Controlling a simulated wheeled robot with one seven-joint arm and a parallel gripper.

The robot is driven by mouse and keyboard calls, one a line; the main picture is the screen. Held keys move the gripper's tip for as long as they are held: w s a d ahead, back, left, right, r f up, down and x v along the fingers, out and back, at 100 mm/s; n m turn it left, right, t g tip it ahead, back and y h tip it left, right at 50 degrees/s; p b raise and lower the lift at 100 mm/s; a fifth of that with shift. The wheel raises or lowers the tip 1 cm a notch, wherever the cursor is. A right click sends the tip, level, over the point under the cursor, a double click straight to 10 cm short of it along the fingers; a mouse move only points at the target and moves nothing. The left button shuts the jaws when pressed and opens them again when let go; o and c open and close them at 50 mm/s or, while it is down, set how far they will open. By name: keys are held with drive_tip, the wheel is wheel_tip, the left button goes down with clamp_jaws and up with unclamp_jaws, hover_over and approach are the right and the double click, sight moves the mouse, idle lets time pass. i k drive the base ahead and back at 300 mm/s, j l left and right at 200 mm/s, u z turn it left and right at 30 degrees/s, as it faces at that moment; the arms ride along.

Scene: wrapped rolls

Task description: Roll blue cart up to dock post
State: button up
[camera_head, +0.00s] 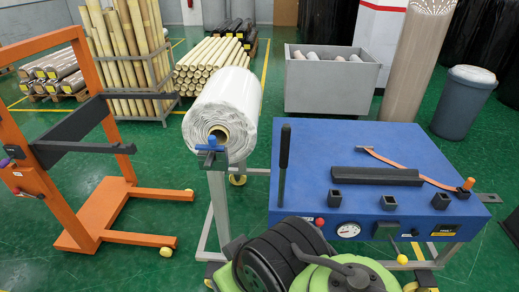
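The blue cart (310,140) stands right of centre, with a flat blue top and a front panel with a round gauge. A black upright handle (284,160) rises near its left edge. On its top are a dark bar, small black square sockets and a thin orange strap. I cannot tell for certain which thing is the dock post. A grey metal stand (221,205) with a blue clamp stands just left of the cart, at the near end of a white wrapped roll (225,100). Green and black parts of my arm show at the bottom, in front of the cart. My gripper's fingers do not show.
An orange lifting frame (125,190) stands at left, its feet reaching toward the middle. Behind are a grey bin (335,88) with rolls, a grey barrel (463,105), a tall tan roll (415,60) and stacked tubes (207,60). Green floor is clear between orange frame and stand.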

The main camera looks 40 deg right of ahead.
sight(323, 168)
drive_tip(key=z, duration=1.9)
drive_tip(key=i+j+u, duration=0.3)
drive_tip(key=j+u, duration=0.2)
drive_tip(key=i+j+u, duration=0.5)
drive_tip(key=k+l, duration=0.1)
